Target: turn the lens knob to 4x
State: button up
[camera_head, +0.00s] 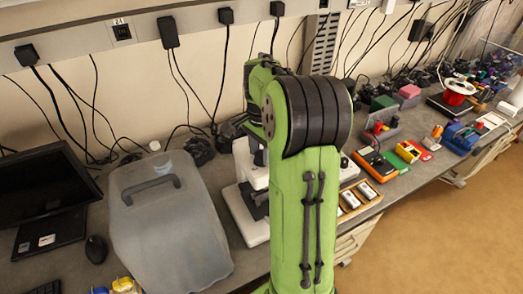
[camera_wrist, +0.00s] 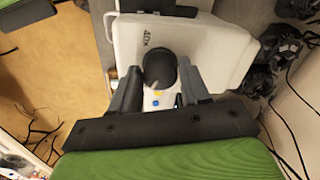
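The white microscope (camera_head: 247,212) stands on the bench in the head view, mostly hidden behind my green arm. In the wrist view its white body (camera_wrist: 210,45) fills the upper middle. The dark round lens knob (camera_wrist: 160,68) sits on it, with a small black printed marking just above that I cannot read surely. My gripper (camera_wrist: 160,78) is open, with one finger on each side of the knob. Small gaps seem to show; I cannot tell whether either finger touches it. Which setting the knob points to is unclear. My gripper is hidden in the head view.
A translucent grey case (camera_head: 168,225) stands left of the microscope, beside a black monitor (camera_head: 42,190). A wooden tray (camera_head: 357,200) and an orange meter (camera_head: 375,163) lie right of my arm. Black cables hang along the wall behind the bench.

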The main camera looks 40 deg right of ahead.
jog(key=c, duration=0.6)
jog(key=shift+n, duration=0.3)
jog(key=n+p, duration=0.1)
jog(key=n, duration=0.3)
jog(key=shift+n, duration=0.4)
jog(key=n+p, duration=0.1)
jog(key=n, duration=1)
jog(key=shift+n, duration=0.4)
jog(key=n, duration=0.6)
jog(key=shift+n+b, duration=0.3)
jog(key=shift+b, duration=0.05)
